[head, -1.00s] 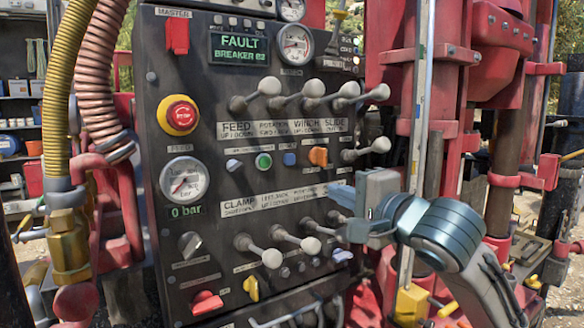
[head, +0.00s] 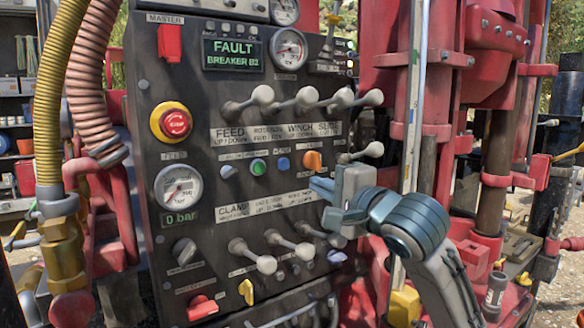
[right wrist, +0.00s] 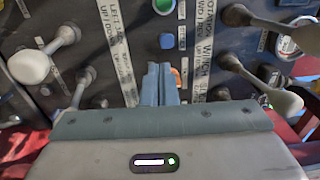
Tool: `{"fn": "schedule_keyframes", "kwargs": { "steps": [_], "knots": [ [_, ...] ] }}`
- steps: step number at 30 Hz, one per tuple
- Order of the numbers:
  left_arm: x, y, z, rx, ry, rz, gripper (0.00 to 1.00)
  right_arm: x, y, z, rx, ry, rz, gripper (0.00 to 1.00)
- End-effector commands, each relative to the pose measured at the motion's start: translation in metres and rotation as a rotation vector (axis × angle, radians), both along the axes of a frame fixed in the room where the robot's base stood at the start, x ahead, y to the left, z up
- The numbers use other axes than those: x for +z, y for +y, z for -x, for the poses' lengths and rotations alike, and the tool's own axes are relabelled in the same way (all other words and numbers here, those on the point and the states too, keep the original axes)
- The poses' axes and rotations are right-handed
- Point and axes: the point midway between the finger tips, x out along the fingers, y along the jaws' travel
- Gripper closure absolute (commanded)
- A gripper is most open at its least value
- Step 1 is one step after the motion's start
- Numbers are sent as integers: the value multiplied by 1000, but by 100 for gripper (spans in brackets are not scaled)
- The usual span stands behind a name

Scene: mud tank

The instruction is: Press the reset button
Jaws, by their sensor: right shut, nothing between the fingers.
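The control panel (head: 140,85) carries a round green button (head: 258,167) and a smaller blue button (head: 283,163) in its middle row. I cannot read which is the reset button. My right gripper (head: 318,187) is shut and empty, right of and slightly below the blue button. In the right wrist view its fingers (right wrist: 161,72) point at the panel, with the blue button (right wrist: 167,41) just beyond the tips and the green button (right wrist: 163,5) at the top edge. I cannot tell any contact. My left gripper is not in view.
An orange knob (head: 312,160) sits close above the right gripper. Levers with pale knobs stick out above and below, such as the clamp lever (head: 267,264). A red emergency stop (head: 175,123) is at upper left. The screen (head: 234,54) reads FAULT.

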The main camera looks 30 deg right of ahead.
Motion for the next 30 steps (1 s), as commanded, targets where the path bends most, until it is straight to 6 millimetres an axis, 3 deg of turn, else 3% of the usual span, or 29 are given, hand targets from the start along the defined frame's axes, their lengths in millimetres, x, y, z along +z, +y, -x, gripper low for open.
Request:
{"fn": "schedule_keyframes", "kwargs": {
  "steps": [18, 30],
  "knots": [
    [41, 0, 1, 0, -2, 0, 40, 4, 8, -90, 1, 2, -2, 100],
    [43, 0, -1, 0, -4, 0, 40, 3, 8, -97, -1, 0, 2, 100]
  ]
}}
